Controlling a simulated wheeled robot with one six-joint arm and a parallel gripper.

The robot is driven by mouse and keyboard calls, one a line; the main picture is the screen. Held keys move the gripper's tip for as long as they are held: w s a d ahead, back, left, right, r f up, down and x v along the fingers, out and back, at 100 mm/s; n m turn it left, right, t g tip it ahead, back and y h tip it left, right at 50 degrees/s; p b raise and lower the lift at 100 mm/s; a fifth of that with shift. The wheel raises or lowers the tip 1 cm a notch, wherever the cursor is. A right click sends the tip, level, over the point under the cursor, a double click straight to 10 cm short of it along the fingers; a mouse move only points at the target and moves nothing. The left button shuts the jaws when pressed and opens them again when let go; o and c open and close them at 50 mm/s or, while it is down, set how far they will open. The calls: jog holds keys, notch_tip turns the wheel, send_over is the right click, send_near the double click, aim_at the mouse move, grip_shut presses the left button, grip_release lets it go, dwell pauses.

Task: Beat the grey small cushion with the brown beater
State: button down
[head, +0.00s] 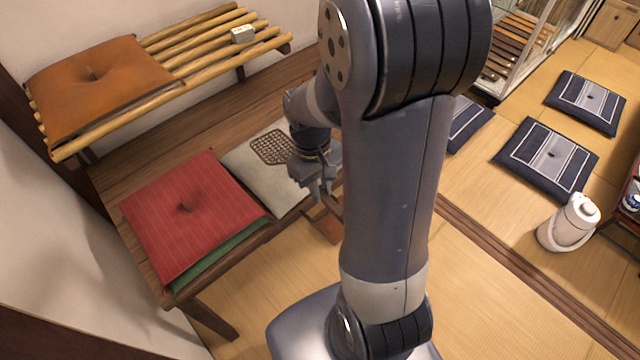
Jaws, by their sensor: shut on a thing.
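The grey small cushion (285,192) lies flat on the low wooden bench, just right of a red cushion. The brown beater (271,147) has a woven lattice head, which shows over the far part of the grey cushion. I cannot tell whether the head touches the cloth or is slightly above it. My gripper (322,192) is at the right edge of the grey cushion, shut on the beater. The handle is mostly hidden by the gripper and my arm. My arm also covers the area to the right.
The red cushion (190,215) lies on a green one (222,262) on the bench (130,178). An orange cushion (92,80) and a small white item (242,34) rest on a slatted rack behind. Dark floor cushions (548,160) and a white jug (568,224) are right.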

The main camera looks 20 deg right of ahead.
notch_tip(320, 180, down, 8)
jog(key=w+g+b, duration=0.1)
jog(key=g+b, duration=0.1)
jog(key=b, duration=0.2)
jog(key=r+p, duration=0.2)
jog(key=r, duration=0.1)
jog(key=r+t+p, duration=0.1)
jog(key=r, duration=0.1)
jog(key=s+r+t+p, duration=0.1)
jog(key=r+p, duration=0.1)
jog(key=r, duration=0.1)
jog(key=shift+r+p, duration=0.35)
jog(key=shift+f, duration=0.1)
notch_tip(320, 180, down, 9)
jog(key=w+g+b, duration=0.1)
jog(key=g+b, duration=0.1)
jog(key=b, duration=0.3)
jog(key=r+p, duration=0.2)
jog(key=r, duration=0.1)
jog(key=r+t+p, duration=0.1)
jog(key=r+p, duration=0.1)
jog(key=r, duration=0.1)
jog(key=s+r+t+p, duration=0.1)
jog(key=r, duration=0.2)
jog(key=shift+p, duration=0.4)
